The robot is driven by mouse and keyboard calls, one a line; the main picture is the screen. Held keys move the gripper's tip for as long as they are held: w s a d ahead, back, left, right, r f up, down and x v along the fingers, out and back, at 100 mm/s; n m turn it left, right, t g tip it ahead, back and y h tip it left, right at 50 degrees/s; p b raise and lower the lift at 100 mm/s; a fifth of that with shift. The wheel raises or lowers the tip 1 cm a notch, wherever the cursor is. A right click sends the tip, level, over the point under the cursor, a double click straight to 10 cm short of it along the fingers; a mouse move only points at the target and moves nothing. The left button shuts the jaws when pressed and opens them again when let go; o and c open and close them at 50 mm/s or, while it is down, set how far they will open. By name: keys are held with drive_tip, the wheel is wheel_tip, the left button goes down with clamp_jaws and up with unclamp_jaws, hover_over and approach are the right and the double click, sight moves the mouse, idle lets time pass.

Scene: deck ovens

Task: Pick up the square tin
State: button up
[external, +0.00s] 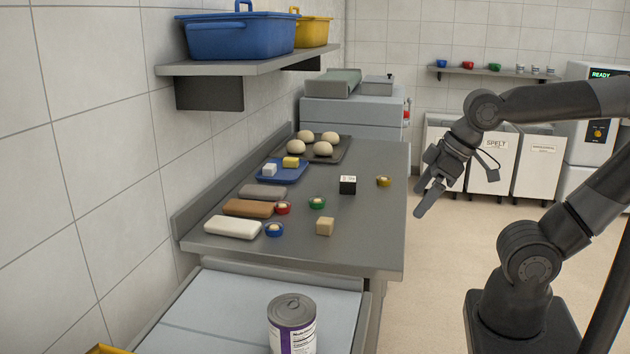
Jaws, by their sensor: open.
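A small black square box with a white top (347,187) stands upright on the grey counter (372,235), right of its middle. It is the thing that most looks like the square tin, but its material is too small to tell. My gripper (424,198) is open and empty. In the picture it is to the right of the box, just past the counter's right edge, with its fingers pointing down and left. It is apart from everything on the counter.
Near the box are a yellow bowl (383,181), a green bowl (317,202) and a tan cube (325,226). A dough tray (342,156) and a blue tray (303,172) lie farther back. A large can (291,325) stands in front.

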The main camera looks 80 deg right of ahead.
drive_tip(key=shift+c, duration=0.2)
idle(0.3)
drive_tip(key=c, duration=0.4)
drive_tip(key=shift+o, duration=0.2)
